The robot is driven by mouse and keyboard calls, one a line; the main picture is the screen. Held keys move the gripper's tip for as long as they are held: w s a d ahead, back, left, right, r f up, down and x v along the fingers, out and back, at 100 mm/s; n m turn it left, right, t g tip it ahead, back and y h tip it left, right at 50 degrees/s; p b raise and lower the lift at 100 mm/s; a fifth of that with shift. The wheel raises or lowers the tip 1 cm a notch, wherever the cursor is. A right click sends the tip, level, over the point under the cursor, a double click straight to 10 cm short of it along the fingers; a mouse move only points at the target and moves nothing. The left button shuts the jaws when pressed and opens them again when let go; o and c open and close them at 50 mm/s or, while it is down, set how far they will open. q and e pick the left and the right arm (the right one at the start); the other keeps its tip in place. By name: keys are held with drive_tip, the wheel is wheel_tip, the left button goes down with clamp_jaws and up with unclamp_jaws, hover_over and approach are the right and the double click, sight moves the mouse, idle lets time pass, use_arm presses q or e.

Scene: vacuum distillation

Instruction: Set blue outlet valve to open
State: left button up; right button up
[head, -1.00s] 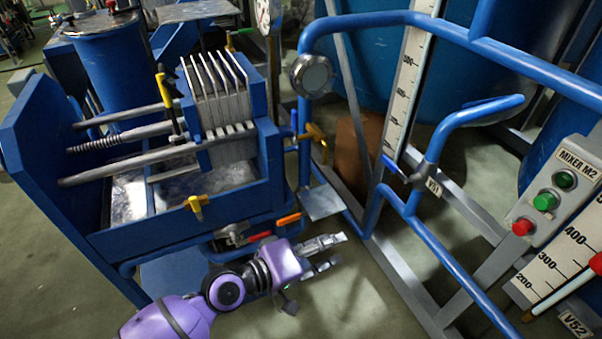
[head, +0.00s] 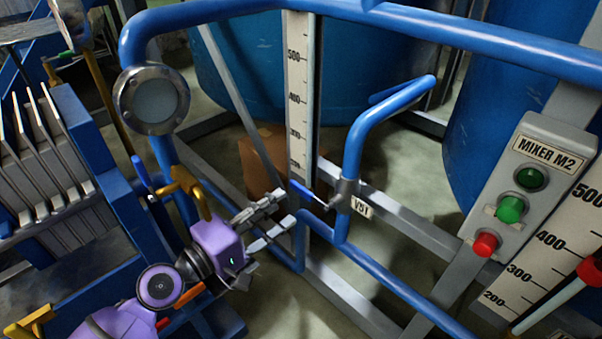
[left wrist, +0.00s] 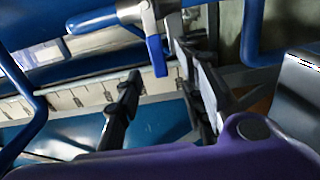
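The blue-handled valve (head: 308,193) sits on the blue pipe by the V51 tag (head: 361,207) in the head view. Its handle slants up to the left from the grey valve body. My left gripper (head: 283,213) is just left of this handle, with its two fingers apart and nothing between them in the head view. In the left wrist view, a blue handle (left wrist: 157,56) hangs from a metallic valve body in the gap near the fingertips. I cannot tell whether a finger touches it. My right gripper is not in view.
Another blue handle (head: 140,173) and a yellow valve (head: 186,184) are left of my gripper, below a round gauge (head: 151,100). Blue frame pipes (head: 385,285) cross around the work area. The Mixer M2 button box (head: 530,185) stands at the right.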

sight(299, 191)
use_arm(q)
drive_tip(key=shift+w+d+r, duration=0.15)
drive_tip(key=shift+w+d, duration=0.3)
drive_tip(key=shift+x, duration=3.2)
clamp_jaws()
